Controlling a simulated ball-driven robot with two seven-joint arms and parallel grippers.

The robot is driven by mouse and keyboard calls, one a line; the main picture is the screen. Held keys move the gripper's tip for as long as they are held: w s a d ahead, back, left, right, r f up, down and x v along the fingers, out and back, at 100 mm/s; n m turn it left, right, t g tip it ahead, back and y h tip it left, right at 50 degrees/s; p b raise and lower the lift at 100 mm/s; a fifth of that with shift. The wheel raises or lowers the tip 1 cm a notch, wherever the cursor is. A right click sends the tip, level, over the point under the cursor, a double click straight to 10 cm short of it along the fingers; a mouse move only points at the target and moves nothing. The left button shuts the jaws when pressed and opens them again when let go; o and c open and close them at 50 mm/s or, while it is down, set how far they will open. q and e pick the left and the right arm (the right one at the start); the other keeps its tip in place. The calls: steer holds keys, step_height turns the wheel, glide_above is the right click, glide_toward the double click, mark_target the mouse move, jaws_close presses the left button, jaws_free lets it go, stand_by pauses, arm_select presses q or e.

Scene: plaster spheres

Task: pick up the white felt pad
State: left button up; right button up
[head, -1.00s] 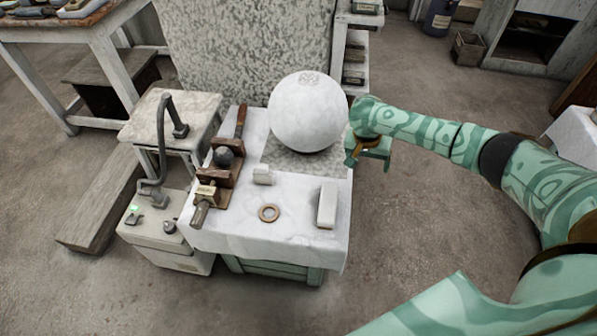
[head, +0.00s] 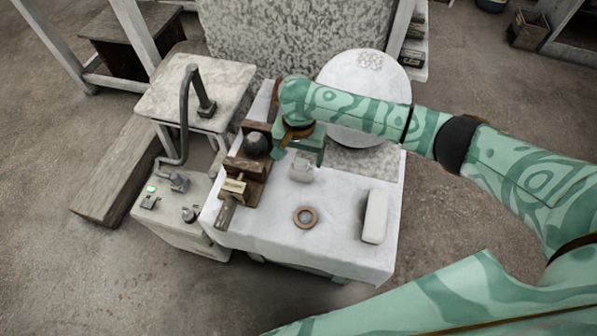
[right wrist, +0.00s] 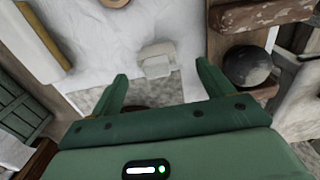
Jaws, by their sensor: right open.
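The white felt pad (head: 301,171), a small pale block-like piece, lies on the white-covered table (head: 335,244). In the right wrist view the pad (right wrist: 157,60) shows just beyond and between my fingertips. My right gripper (head: 301,156) is open and empty, pointing down just behind the pad in the head view. It also shows in the right wrist view (right wrist: 162,72), with a finger on each side and a gap to the pad. Whether the fingertips are level with the pad I cannot tell. My left gripper is not in view.
A large plaster sphere (head: 340,68) stands behind my right forearm, partly hidden. Left of the pad are a dark ball (head: 257,144) on a wooden stand and a brass-coloured tool (head: 234,186). A ring (head: 305,217) and a long white block (head: 375,216) lie in front.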

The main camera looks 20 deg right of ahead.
mark_target(300, 162)
step_height(300, 162, down, 4)
steer(key=shift+f+b, duration=0.1)
steer(key=shift+b, duration=0.9)
steer(key=f+b, duration=0.3)
steer(key=shift+d+f+b, duration=0.3)
steer(key=shift+f+b, duration=0.05)
steer(key=shift+f, duration=0.3)
steer(key=shift+r, duration=0.2)
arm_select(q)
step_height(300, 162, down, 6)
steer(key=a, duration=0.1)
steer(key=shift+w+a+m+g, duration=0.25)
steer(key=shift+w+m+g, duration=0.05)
arm_select(e)
steer(key=c, duration=1.1)
